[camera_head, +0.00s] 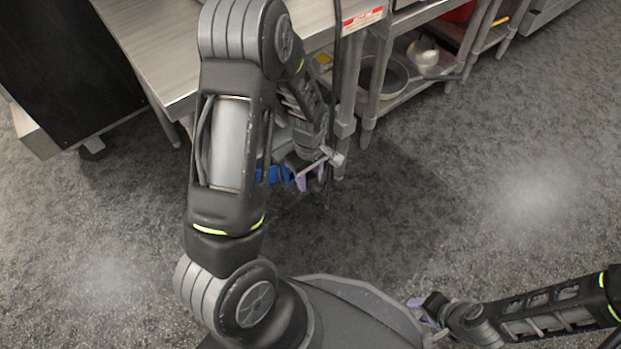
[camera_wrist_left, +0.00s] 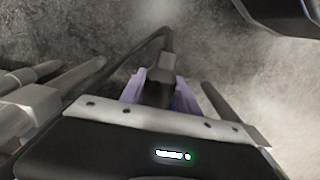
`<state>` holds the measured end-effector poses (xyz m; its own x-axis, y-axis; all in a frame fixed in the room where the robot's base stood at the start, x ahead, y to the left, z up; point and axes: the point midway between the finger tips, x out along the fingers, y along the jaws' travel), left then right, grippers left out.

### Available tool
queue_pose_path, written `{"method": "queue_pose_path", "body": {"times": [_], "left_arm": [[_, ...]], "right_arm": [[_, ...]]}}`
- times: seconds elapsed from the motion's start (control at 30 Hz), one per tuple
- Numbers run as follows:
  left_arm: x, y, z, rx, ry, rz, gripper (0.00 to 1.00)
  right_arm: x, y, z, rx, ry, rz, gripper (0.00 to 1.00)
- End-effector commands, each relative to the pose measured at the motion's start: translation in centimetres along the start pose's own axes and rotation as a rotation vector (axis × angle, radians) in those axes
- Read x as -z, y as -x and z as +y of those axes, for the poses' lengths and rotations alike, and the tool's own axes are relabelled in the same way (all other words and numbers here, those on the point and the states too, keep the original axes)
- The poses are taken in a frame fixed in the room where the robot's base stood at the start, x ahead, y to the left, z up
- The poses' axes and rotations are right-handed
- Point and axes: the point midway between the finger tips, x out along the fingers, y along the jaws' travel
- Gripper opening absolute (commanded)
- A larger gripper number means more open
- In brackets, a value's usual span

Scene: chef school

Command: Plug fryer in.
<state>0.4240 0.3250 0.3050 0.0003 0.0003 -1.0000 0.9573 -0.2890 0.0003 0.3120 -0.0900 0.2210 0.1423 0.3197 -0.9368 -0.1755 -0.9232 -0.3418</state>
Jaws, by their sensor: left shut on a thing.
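My left gripper (camera_head: 314,178) is low beside the table's front leg in the head view. In the left wrist view its purple fingers (camera_wrist_left: 160,92) are shut on a dark plug (camera_wrist_left: 158,90). A black cable (camera_wrist_left: 120,58) runs from the plug up and curves to the left. In the head view a black cable (camera_head: 338,65) hangs down past the table edge toward this gripper. My right gripper (camera_head: 424,308) is at the lower right, small and partly hidden, away from the table. I cannot make out the fryer or a socket.
A steel table (camera_head: 150,45) stands at the upper left, next to a black cabinet (camera_head: 65,65). A shelf unit to the right holds a round pan (camera_head: 385,78) and a pale pot (camera_head: 425,55). Something blue (camera_head: 272,174) shows behind my left arm. The grey floor (camera_head: 480,150) at the right is clear.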

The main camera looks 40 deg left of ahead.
Motion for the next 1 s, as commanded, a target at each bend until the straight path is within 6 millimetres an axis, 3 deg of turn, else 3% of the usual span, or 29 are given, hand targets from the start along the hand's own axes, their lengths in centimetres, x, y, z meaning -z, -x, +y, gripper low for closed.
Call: {"method": "queue_pose_path", "body": {"times": [1.0], "left_arm": [[2.1, 0.0, 0.0, -0.001, 0.002, 0.000, 0.00]], "right_arm": [[0.0, -0.2, 0.1, 0.000, 0.000, 0.000, 0.36]]}}
